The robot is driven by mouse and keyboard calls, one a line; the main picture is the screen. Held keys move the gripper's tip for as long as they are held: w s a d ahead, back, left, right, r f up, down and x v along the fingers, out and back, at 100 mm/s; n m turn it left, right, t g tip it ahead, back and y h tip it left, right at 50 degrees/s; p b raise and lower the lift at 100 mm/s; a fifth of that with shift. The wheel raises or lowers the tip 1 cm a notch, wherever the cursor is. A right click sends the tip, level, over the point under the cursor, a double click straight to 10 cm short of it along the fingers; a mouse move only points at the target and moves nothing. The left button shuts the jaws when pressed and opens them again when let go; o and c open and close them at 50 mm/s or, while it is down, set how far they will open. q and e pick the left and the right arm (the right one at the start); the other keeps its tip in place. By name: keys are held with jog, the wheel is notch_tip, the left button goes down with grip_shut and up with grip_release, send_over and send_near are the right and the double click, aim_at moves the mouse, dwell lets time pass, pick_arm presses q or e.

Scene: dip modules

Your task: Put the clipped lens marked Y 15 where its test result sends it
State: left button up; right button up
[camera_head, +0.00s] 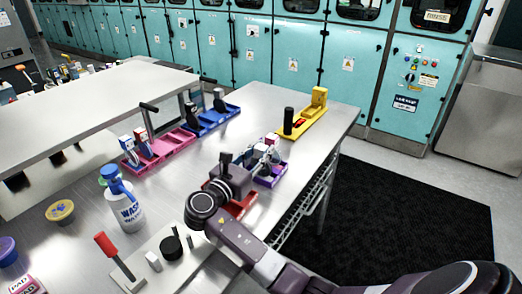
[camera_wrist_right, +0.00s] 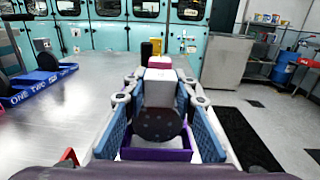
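My right gripper (camera_head: 264,150) is low over the purple tray (camera_head: 270,182) near the table's right edge. In the right wrist view its blue-padded fingers (camera_wrist_right: 160,108) stand on either side of a dark round lens (camera_wrist_right: 158,126) under a pale grey clip block (camera_wrist_right: 160,88). I cannot tell whether the pads press on the block. The purple tray (camera_wrist_right: 155,154) shows just below the lens. No mark Y 15 is readable. A pink block (camera_wrist_right: 159,61) stands behind the clip. My left gripper is not in view.
A yellow tray (camera_head: 316,116) lies at the back right, a blue tray (camera_head: 214,124) and a pink tray (camera_head: 172,152) behind the gripper to the left. A red tray (camera_head: 240,207) is partly hidden by my arm. A wash bottle (camera_head: 124,207) and grey tester plate (camera_head: 150,258) stand left.

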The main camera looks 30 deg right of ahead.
jog(key=o, duration=0.4)
jog(key=shift+a+r, duration=0.1)
jog(key=shift+a, duration=0.1)
jog(key=b+v, duration=0.2)
jog(key=v, duration=0.9)
jog(key=shift+s+a+r, duration=0.1)
jog(key=shift+s+a, duration=0.2)
